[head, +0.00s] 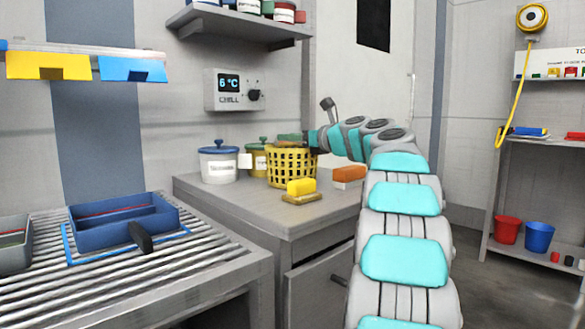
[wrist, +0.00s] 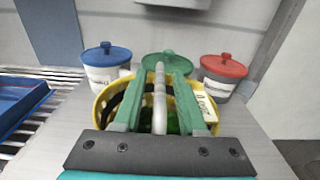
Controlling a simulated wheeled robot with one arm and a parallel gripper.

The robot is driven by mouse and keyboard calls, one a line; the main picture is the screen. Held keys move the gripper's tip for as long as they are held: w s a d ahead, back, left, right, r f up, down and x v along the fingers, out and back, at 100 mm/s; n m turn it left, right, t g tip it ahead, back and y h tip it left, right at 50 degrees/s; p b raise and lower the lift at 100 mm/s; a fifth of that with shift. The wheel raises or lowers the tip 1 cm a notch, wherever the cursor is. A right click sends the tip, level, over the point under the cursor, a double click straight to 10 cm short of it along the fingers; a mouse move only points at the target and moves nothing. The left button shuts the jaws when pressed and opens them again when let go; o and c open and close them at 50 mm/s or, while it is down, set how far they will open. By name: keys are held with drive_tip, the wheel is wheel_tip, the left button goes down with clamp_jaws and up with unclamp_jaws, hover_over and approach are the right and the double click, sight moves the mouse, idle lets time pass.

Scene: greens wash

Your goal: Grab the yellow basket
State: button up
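The yellow basket (head: 291,168) stands on the grey counter, its lattice sides upright. In the wrist view the basket (wrist: 103,100) lies under and around my fingers, with dark green contents partly hidden inside. My gripper (head: 290,138) reaches in from the right, over the basket's top. In the wrist view my gripper (wrist: 160,68) has its two green fingers apart, one on each side of a pale bar (wrist: 159,100) that looks like the basket's handle. Small gaps seem to show beside the bar; contact is hard to judge.
A blue-lidded canister (head: 219,163) and a green-lidded one (head: 257,160) stand left of and behind the basket. A red-lidded canister (wrist: 225,75) is behind right. A blue tray (head: 125,231) sits on rollers.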

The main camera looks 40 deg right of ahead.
clamp_jaws()
idle(1.1)
